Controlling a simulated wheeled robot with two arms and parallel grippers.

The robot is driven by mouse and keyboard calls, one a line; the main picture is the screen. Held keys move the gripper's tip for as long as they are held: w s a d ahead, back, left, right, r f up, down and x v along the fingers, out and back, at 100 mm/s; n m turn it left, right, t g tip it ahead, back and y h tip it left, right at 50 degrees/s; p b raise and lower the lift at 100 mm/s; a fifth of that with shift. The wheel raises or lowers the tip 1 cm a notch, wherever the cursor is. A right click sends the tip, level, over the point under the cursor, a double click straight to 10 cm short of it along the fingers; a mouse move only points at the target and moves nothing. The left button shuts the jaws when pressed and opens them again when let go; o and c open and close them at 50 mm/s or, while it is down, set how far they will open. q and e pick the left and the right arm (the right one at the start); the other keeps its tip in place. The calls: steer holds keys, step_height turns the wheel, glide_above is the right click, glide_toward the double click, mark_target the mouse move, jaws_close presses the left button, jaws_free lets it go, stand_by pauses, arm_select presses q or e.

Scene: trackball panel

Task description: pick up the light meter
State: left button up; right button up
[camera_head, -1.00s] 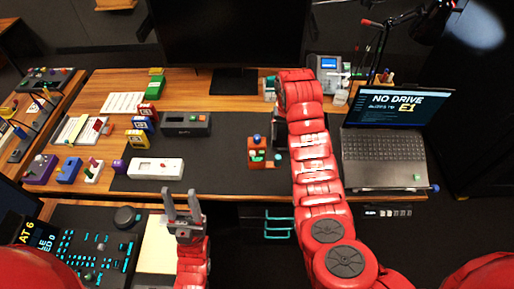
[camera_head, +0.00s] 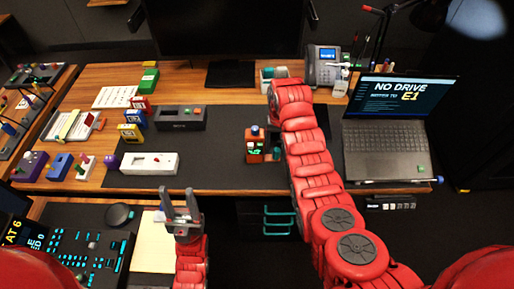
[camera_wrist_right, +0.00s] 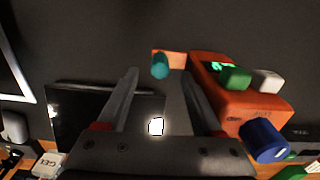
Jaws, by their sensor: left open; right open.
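The light meter appears to be the small upright orange device (camera_head: 255,152) with a blue knob on top and green lit parts, on the dark desk mat. In the head view my right arm mostly hides that gripper. My left gripper (camera_head: 180,202) is open and empty, over the front desk edge.
A laptop (camera_head: 388,145) stands right, a phone (camera_head: 324,66) behind. The mat between the white panel and orange device is clear.

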mark_target(277, 149)
steer(key=shift+f+p, duration=0.4)
steer(key=shift+f, duration=2.25)
jaws_close()
